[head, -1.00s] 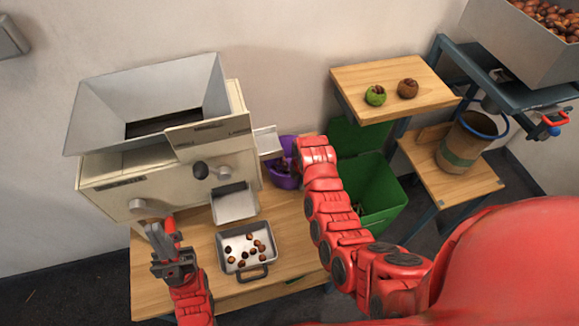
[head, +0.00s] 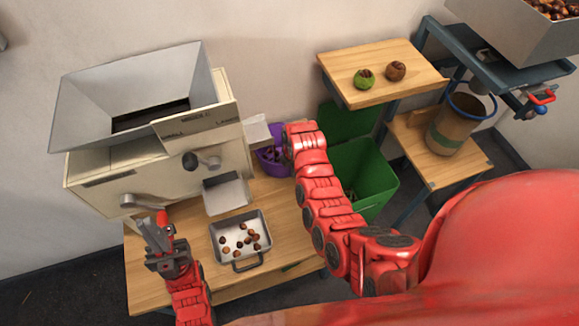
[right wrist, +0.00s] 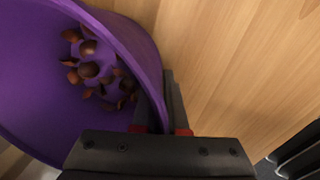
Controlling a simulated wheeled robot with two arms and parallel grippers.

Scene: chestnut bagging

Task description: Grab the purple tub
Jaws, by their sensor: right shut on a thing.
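The purple tub (head: 268,157) stands on the wooden table at the right side of the machine, under its chute, partly hidden by my right arm. In the right wrist view the tub (right wrist: 45,95) fills the left side, with several brown chestnuts inside. My right gripper (right wrist: 160,104) is shut on its rim, one finger inside the wall and one outside. In the head view the right fingers are hidden behind the wrist. My left gripper (head: 157,230) is empty, fingers apart, in front of the machine's left side.
A metal tray (head: 258,224) with several chestnuts lies in front. A green bin (head: 372,180) is right of my right arm. A small raised table (head: 430,75) holds a green and a brown ball.

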